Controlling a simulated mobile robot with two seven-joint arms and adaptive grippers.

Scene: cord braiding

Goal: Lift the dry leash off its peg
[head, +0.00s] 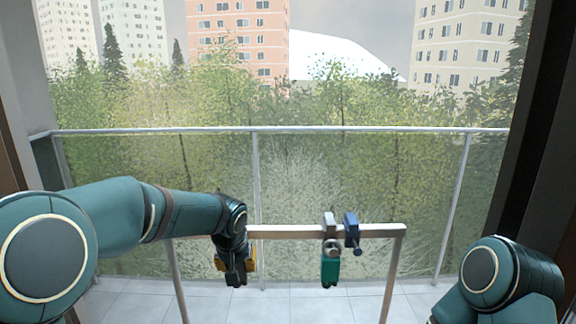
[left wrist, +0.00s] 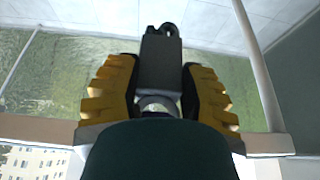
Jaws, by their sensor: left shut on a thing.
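My left gripper (head: 236,266) is just in front of the rail, left of its middle. In the left wrist view its two yellow finger pads (left wrist: 160,92) press on both sides of a dark grey block-like piece (left wrist: 160,62). This piece has a pale ring at its near end and a small black fitting at its far end. It hangs below the pads in the head view. I cannot tell for sure that it is the leash, and any peg behind the gripper is hidden. My right gripper is out of view.
A pale rail frame (head: 285,232) stands on the tiled balcony floor. A grey clamp (head: 330,228) with a green piece (head: 330,272) hanging below it, and a blue clamp (head: 351,228), sit on its right half. A glass balustrade (head: 350,190) stands behind.

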